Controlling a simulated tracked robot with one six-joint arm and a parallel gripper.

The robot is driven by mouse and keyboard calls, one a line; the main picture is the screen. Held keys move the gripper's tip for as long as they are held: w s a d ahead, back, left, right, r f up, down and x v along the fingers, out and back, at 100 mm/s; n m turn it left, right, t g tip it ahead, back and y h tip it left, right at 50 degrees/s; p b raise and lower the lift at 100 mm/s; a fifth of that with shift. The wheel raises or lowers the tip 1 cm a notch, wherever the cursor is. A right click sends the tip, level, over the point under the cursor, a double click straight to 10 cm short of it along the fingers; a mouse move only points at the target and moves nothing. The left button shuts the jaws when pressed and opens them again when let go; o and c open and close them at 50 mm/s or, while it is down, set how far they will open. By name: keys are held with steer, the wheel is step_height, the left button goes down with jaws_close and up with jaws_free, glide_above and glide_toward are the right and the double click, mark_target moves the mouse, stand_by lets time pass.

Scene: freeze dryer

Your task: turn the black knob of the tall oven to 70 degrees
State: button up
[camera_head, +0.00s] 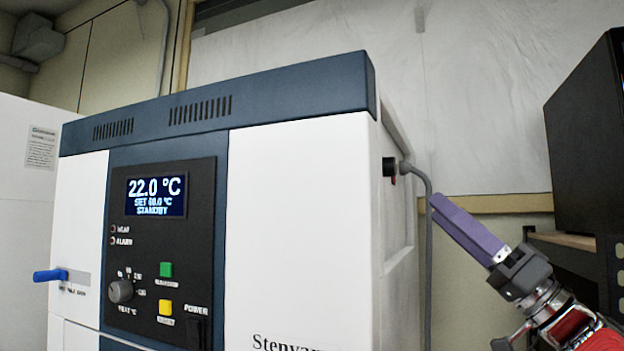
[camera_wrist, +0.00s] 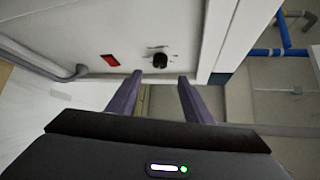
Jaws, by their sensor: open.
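The tall oven (camera_head: 290,200) is white with a dark blue top band. Its display (camera_head: 156,196) reads 22.0 °C and STANDBY; the small set line looks like 60.0 °C. A black knob (camera_head: 389,167) sticks out high on the right side wall; it also shows in the wrist view (camera_wrist: 159,61), where its marks are too small to read. My gripper (camera_head: 437,205) is open and empty, right of that wall and slightly lower in the picture. In the wrist view, the purple fingertips (camera_wrist: 160,77) point at the wall, with the knob appearing between and beyond them.
A red switch (camera_wrist: 110,60) sits beside the knob. A grey pipe (camera_head: 428,250) bends down along the side wall near my fingers. A grey dial (camera_head: 121,291) with temperature marks is on the front panel. A black box (camera_head: 590,140) on a shelf stands at right.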

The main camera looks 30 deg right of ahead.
mark_target(395, 173)
steer(key=x, duration=1)
steer(key=shift+w+r, duration=0.25)
steer(key=shift+r, duration=0.1)
steer(key=shift+c, duration=0.7)
steer(key=c, duration=0.9)
